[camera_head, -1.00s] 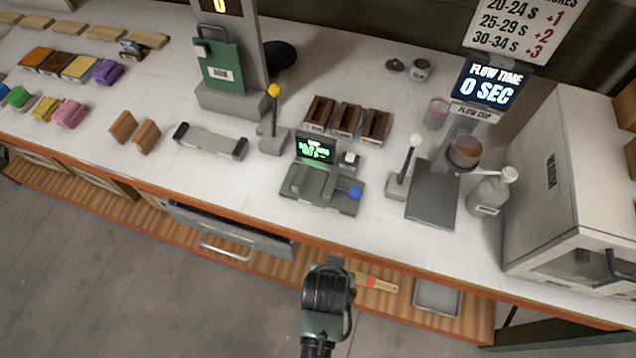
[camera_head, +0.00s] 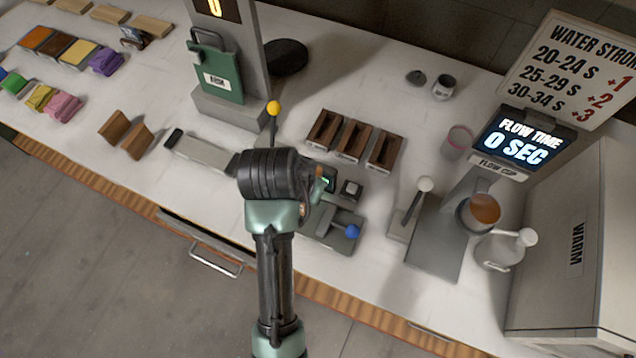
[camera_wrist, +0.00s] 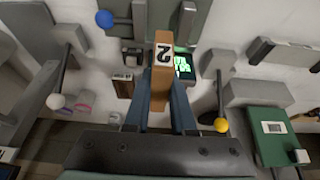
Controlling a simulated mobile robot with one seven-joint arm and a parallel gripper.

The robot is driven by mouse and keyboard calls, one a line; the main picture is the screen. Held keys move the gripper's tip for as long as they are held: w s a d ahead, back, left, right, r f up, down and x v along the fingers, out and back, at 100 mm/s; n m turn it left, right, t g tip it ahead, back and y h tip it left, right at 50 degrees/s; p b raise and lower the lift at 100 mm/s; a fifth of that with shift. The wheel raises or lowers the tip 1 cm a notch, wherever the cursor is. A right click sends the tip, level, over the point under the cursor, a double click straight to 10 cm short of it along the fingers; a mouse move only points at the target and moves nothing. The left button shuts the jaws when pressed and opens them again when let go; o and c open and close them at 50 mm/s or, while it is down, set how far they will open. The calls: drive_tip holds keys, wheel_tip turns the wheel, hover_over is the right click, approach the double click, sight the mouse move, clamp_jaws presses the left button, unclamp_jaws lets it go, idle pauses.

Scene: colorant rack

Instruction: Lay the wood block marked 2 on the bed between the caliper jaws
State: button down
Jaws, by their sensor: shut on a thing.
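The wood block marked 2 (camera_wrist: 163,62) is upright in the wrist view, its pale label facing the camera. My gripper (camera_wrist: 162,88) is shut on it, one blue-grey finger on each side. The grey caliper (camera_wrist: 192,18) with its blue knob (camera_wrist: 104,19) and green-lit screen (camera_wrist: 183,66) lies beyond the block. In the head view the caliper (camera_head: 325,236) is partly hidden by my arm, and my gripper is mostly hidden behind my wrist just above it. The block looks apart from the bed, but the exact gap cannot be told.
Several dark wooden bins (camera_head: 353,141) stand behind the caliper. A yellow-knobbed lever (camera_head: 273,110) is to the left, a white-knobbed lever (camera_head: 424,186) to the right. Two brown blocks (camera_head: 137,141) and a long grey device (camera_head: 203,153) are farther left. The flow cup (camera_head: 482,210) is at right.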

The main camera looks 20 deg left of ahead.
drive_tip(key=f, duration=0.5)
drive_tip(key=shift+s+f+p, duration=0.2)
drive_tip(key=shift+s+p, duration=0.1)
drive_tip(key=shift+w+f, duration=0.1)
drive_tip(key=shift+f, duration=2)
drive_tip(key=shift+f, duration=0.1)
drive_tip(key=c, duration=1)
unclamp_jaws()
drive_tip(key=v, duration=1.2)
drive_tip(key=shift+w, duration=0.1)
